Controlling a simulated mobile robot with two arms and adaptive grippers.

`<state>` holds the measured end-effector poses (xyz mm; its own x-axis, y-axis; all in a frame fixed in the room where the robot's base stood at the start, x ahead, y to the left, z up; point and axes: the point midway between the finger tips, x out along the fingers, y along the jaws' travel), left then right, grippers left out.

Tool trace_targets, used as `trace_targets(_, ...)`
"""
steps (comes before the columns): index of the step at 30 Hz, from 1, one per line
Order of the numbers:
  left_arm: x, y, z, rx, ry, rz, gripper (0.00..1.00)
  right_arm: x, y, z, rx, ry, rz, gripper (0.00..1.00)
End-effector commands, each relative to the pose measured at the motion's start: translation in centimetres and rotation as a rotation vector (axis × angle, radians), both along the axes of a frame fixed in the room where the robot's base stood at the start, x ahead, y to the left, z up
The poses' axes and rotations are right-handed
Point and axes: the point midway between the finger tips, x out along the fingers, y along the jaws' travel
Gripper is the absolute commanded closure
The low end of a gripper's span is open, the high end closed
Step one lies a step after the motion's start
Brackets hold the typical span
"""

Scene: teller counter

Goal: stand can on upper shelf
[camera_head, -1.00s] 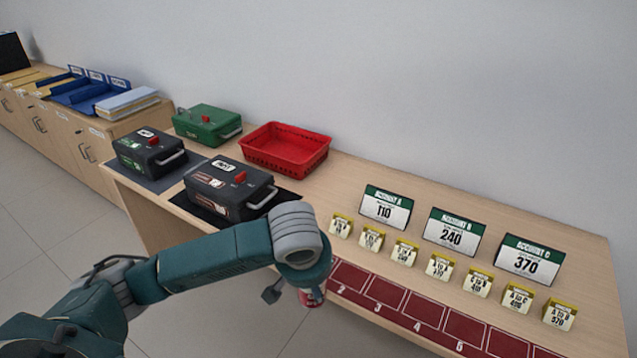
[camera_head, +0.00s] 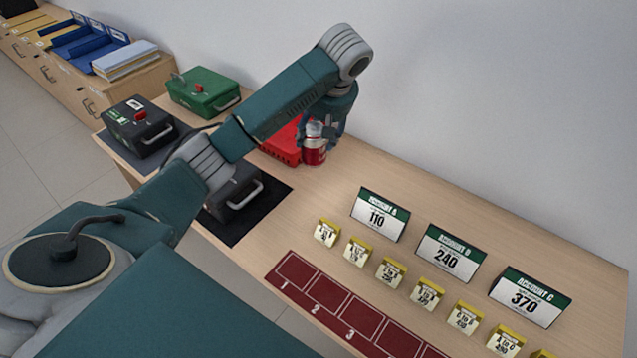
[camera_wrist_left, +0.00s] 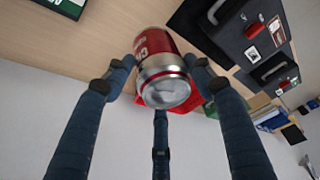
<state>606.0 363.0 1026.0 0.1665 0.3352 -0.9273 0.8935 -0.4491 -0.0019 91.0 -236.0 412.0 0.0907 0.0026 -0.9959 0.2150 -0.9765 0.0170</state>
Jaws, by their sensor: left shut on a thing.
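A red and silver can (camera_head: 315,150) is held in my left gripper (camera_head: 322,128), above the counter near the red basket. In the left wrist view the can (camera_wrist_left: 160,75) sits between the dark fingers of the left gripper (camera_wrist_left: 158,88), with its silver end toward the camera. In the head view the can looks roughly upright. No upper shelf can be made out in either view. My right gripper is not in view.
A red basket (camera_head: 277,143) is partly hidden behind my left arm. A green cash box (camera_head: 203,92) and black cash boxes (camera_head: 138,127) stand at the left. Account signs (camera_head: 379,214), small yellow-topped cards and a red numbered strip (camera_head: 296,270) occupy the right. Bare counter lies between.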

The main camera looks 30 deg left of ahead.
Motion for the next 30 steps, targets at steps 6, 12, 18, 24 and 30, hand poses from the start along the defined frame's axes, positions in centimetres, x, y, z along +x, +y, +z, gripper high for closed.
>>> trace_targets(6,-0.2,0.1,-6.0,0.002,0.005,0.0,0.85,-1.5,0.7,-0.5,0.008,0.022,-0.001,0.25)
trace_targets(12,-0.1,0.1,-10.7,0.002,0.002,-0.002,0.85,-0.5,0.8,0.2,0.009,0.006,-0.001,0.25)
trace_targets(18,0.1,0.0,-12.8,0.0,-0.003,-0.002,0.85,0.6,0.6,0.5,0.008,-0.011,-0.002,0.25)
trace_targets(24,0.0,0.0,-15.5,0.0,0.001,-0.003,0.85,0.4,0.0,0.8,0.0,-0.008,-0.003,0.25)
trace_targets(30,0.1,0.0,-17.1,0.0,-0.004,-0.002,0.85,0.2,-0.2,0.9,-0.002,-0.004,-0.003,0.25)
